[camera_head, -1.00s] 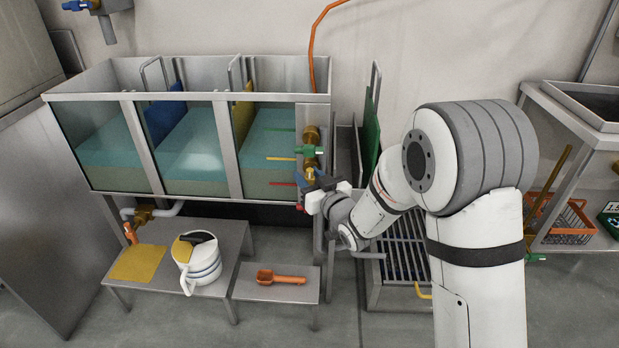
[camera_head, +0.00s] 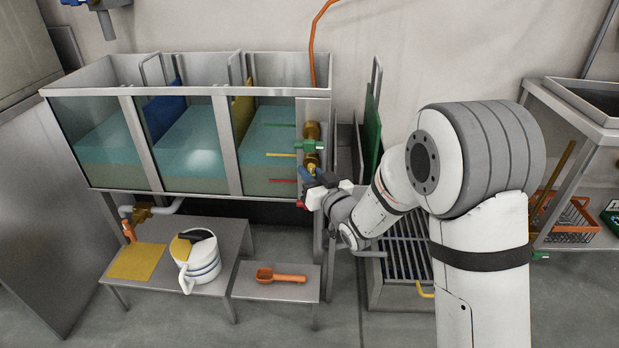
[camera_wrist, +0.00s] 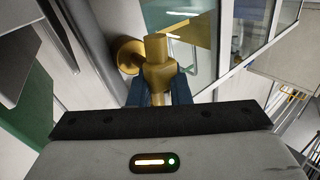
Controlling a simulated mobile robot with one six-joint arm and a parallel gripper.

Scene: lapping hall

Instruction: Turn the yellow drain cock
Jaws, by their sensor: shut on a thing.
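The drain cocks sit in a brass column on the right end post of the tank (camera_head: 221,93). My gripper (camera_head: 317,173) is at the middle cock, below the green-handled one. In the wrist view, the blue fingers of my gripper (camera_wrist: 160,92) are shut on either side of a brass cock (camera_wrist: 157,72), which also shows in the head view (camera_head: 311,160). I cannot make out a yellow handle; the fingers and palm hide that part. I cannot tell how far the cock is turned.
A green-handled cock (camera_head: 308,147) is just above my gripper and a red handle (camera_head: 300,204) just below. A low bench (camera_head: 222,236) holds a white jug (camera_head: 201,262) and a yellow cloth (camera_head: 138,262). An orange scoop (camera_head: 280,275) lies on a lower stand.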

